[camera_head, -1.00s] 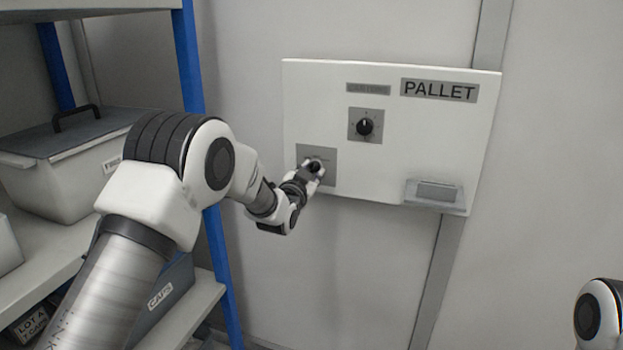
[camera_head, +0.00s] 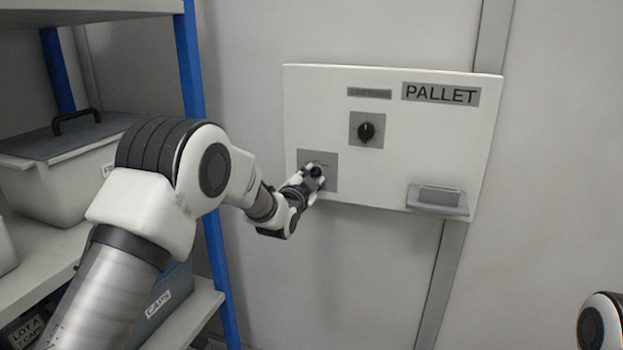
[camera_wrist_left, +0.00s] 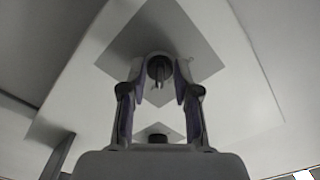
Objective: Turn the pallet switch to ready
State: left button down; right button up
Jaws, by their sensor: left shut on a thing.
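A white panel marked PALLET (camera_head: 400,185) is fixed to the wall. A black rotary knob (camera_head: 366,131) on a grey plate sits in its upper middle, with its white mark pointing up. A second, larger grey plate (camera_head: 329,160) at the panel's lower left carries another knob (camera_wrist_left: 159,69). My left gripper (camera_head: 314,172) is at this lower-left knob. In the left wrist view its two fingers (camera_wrist_left: 160,84) are shut on the knob from both sides. The fingers partly hide the knob, and its setting cannot be read. My right gripper is out of view.
A grey ledge-like box (camera_head: 438,198) sticks out at the panel's lower right. A blue-posted shelf (camera_head: 190,70) on the left holds a lidded bin (camera_head: 60,185) and a box labelled CAPS (camera_head: 165,300), close to my left arm. The wall right of the panel is bare.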

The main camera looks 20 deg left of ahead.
pick_arm(q)
jog(key=c, duration=0.8)
grip_release()
jog(key=shift+c, duration=0.2)
jog(key=shift+d, duration=0.1)
jog(key=s, duration=1.2)
jog(key=shift+a, duration=0.2)
